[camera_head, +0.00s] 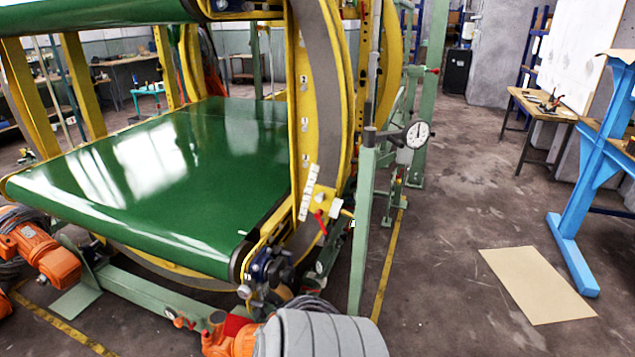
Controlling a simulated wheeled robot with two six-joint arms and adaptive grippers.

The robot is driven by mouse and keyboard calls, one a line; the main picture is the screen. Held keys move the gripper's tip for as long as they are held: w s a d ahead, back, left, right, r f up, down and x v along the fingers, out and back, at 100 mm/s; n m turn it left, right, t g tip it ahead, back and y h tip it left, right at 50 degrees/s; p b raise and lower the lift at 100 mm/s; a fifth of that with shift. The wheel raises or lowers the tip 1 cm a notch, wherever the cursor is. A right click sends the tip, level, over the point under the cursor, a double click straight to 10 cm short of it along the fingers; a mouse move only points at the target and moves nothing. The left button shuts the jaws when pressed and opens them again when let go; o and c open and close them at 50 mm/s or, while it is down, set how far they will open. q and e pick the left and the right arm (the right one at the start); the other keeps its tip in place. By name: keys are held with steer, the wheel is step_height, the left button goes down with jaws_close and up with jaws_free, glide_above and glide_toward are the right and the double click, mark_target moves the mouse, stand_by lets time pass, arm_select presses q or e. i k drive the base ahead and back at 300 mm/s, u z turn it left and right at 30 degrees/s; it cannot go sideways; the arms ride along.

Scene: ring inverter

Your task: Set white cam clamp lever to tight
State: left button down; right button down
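Neither of my grippers shows in the head view.
A green conveyor belt (165,165) fills the left. Orange motors (55,262) sit low left. Open floor with a flat tan sheet (535,285) lies right, near a blue stand (572,235).

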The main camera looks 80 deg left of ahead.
mark_target(319, 212)
steer(key=u, duration=0.7)
steer(key=i, duration=0.75)
steer(key=u, duration=1.15)
steer(key=i, duration=0.25)
steer(key=u, duration=0.25)
